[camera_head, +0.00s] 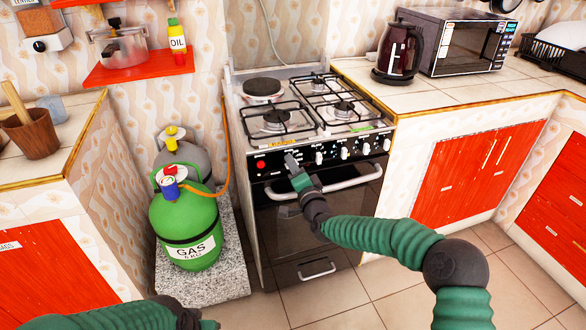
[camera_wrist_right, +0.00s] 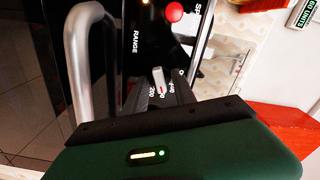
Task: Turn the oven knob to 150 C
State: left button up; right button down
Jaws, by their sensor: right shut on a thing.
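The stove (camera_head: 310,180) has a black front panel with a row of white knobs and a red round button (camera_head: 261,165) at its left end. My right gripper (camera_head: 290,161) is at the panel's left part, just right of that button. In the right wrist view the oven knob (camera_wrist_right: 158,77) is a pale bar with printed numbers around it; "200" is readable beside it. My right gripper (camera_wrist_right: 160,92) is shut on this knob. Its exact setting is hard to read. My left gripper (camera_head: 205,322) is low at the bottom edge, away from the stove, its fingers unclear.
The silver oven door handle (camera_head: 340,184) runs just below the panel; it also shows in the right wrist view (camera_wrist_right: 92,60). A green gas bottle (camera_head: 186,222) and orange hose stand left of the stove. A kettle (camera_head: 397,52) and microwave (camera_head: 455,45) stand on the right counter.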

jog(key=shift+d+f+m, duration=0.15)
jog(key=shift+m, duration=0.15)
jog(key=c, duration=1)
grip_release()
jog(key=shift+c, duration=0.2)
jog(key=p+v, duration=0.3)
jog(key=v, duration=1.4)
jog(key=shift+p, duration=0.35)
jog(key=shift+w, duration=0.1)
